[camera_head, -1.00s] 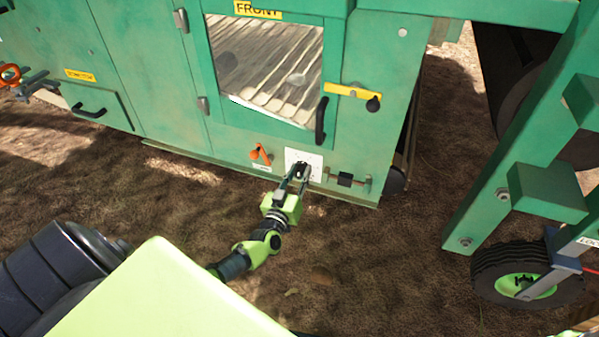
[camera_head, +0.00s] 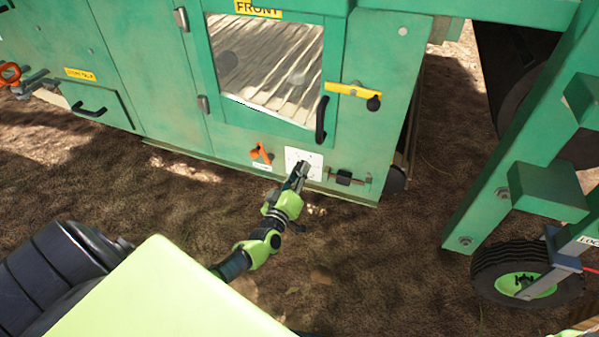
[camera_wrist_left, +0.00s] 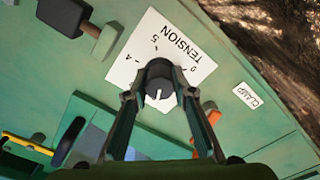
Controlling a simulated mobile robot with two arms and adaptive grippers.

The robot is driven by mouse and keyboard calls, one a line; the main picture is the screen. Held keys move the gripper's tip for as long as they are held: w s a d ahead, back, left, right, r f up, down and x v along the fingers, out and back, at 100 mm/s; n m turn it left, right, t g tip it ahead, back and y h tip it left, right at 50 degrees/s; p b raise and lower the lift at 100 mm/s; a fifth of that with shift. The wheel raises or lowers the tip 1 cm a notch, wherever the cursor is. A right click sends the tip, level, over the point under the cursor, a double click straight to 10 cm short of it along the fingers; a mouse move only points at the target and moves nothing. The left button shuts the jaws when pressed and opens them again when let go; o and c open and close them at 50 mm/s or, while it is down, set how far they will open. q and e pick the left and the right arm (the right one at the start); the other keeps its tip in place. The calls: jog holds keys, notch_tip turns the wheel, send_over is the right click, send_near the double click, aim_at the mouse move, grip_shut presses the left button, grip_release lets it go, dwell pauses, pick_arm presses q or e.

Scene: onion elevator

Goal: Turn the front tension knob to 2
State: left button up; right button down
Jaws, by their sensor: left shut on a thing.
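The front tension knob (camera_wrist_left: 160,88) is a dark round knob on a white dial plate (camera_wrist_left: 135,62) marked TENSION. The plate also shows in the head view (camera_head: 304,158), low on the green machine's front panel. In the left wrist view the marks 0, 5 and what looks like 4 are legible; the other marks are hidden. A white pointer line on the knob points down in that view, toward the space between my fingers. My left gripper (camera_wrist_left: 157,92) is shut on the knob, one finger on each side. It also shows in the head view (camera_head: 299,170). My right gripper is not in view.
An orange lever (camera_head: 261,153) sits left of the dial, and a label reading CLAMP (camera_wrist_left: 246,96) is near it. A dark-handled latch (camera_head: 344,178) is to the right. Above are a window door with a black handle (camera_head: 321,120) and a yellow lever (camera_head: 352,91). Open ground lies in front.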

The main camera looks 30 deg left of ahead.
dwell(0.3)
pick_arm(q)
jog(key=o, duration=1.1)
jog(key=v, duration=0.7)
jog(key=shift+s, duration=0.3)
